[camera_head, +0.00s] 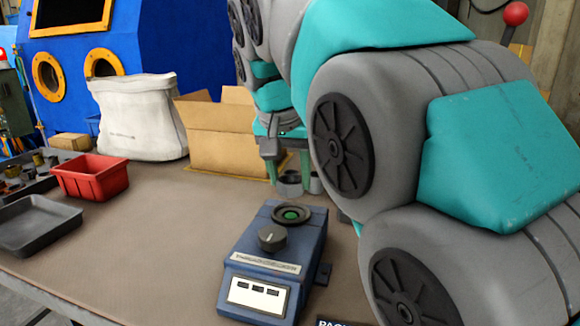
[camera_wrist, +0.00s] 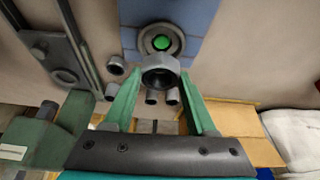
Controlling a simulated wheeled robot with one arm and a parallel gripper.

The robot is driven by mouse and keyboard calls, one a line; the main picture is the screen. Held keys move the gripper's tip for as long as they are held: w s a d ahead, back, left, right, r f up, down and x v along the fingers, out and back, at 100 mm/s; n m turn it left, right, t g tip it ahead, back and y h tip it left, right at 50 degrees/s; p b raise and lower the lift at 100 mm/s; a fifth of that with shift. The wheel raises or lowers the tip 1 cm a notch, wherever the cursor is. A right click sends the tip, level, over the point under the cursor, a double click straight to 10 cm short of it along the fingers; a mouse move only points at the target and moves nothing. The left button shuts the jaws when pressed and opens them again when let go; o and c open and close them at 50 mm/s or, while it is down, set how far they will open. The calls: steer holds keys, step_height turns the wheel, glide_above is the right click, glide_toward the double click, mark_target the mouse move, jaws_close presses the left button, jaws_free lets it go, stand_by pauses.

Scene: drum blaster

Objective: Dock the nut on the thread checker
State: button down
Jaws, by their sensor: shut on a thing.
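The thread checker (camera_head: 272,265) is a blue box on the table with a dark knob, a label plate, and a dark ring with a green centre (camera_head: 291,215) on its far end. In the wrist view the green-centred ring (camera_wrist: 161,43) shows just beyond the nut. My gripper (camera_head: 289,172) is behind the checker, its two green fingers pointing down. In the wrist view my gripper (camera_wrist: 161,78) is shut on the nut (camera_wrist: 160,62), a grey ring with a dark hole. The nut is apart from the checker in the head view.
Small grey cylinders (camera_head: 315,184) stand near my gripper, and a small ring (camera_wrist: 115,65) shows in the wrist view. A cardboard box (camera_head: 215,133), white bag (camera_head: 137,115), red bin (camera_head: 90,177) and grey tray (camera_head: 36,224) stand left. Table left of the checker is clear.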

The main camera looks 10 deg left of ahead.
mark_target(289, 193)
steer(key=shift+f+b, duration=0.8)
steer(key=shift+f, duration=1.05)
steer(key=shift+f+b, duration=0.45)
steer(key=shift+f, duration=0.15)
steer(key=c, duration=0.5)
jaws_free()
steer(key=shift+p+v, duration=1.7)
steer(key=shift+v, duration=2.45)
steer(key=v, duration=0.2)
steer(key=shift+s+r, duration=0.2)
steer(key=shift+r, duration=0.1)
steer(key=shift+s, duration=0.1)
